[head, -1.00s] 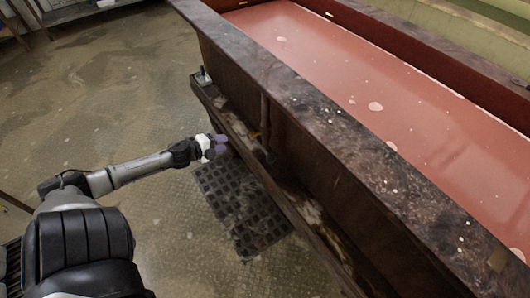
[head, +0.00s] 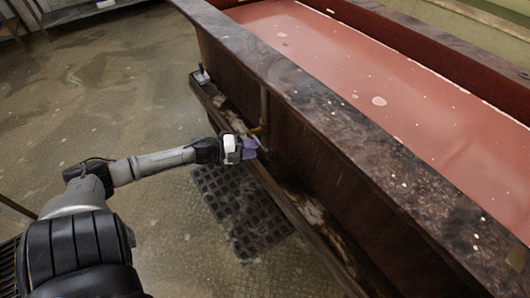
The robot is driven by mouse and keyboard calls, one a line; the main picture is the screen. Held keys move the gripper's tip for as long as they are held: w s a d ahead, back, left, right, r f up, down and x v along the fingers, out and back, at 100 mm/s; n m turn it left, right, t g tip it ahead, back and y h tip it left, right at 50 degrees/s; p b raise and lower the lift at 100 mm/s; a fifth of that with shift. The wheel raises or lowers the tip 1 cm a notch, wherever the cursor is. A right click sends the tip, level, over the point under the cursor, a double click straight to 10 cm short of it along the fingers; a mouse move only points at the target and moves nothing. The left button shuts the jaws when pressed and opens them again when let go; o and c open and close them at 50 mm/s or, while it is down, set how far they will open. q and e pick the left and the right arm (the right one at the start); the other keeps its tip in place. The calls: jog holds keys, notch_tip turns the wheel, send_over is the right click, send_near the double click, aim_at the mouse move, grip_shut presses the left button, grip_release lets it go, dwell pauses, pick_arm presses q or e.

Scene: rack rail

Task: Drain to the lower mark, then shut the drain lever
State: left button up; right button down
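The long, dark, rusty tank (head: 330,122) holds reddish liquid (head: 350,65) with pale flecks on its surface. A small pale mark (head: 330,10) shows on the far inner wall; I cannot tell which mark it is. A small yellowish fitting (head: 257,130), perhaps the drain lever, sits low on the tank's near side beside a vertical pipe. My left gripper (head: 250,148), with purple fingertips, is right by this fitting, just below it in the picture. The fingertips are small and partly hidden, so contact and opening are unclear. My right gripper is out of view.
A dark floor grate (head: 240,212) lies below my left gripper. A ledge (head: 295,205) runs along the tank's foot, with a small grey object (head: 201,76) at its far end. The floor to the left is open and looks wet.

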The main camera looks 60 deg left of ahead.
aim_at(265, 149)
pick_arm(q)
jog(key=b+x, duration=0.1)
jog(key=x, duration=0.3)
jog(key=shift+w+d+f+b, duration=0.1)
jog(key=shift+w+b, duration=0.15)
jog(key=shift+b, duration=0.15)
jog(key=shift+w+d, duration=0.1)
jog(key=shift+w, duration=0.15)
jog(key=shift+c, duration=0.4)
grip_shut()
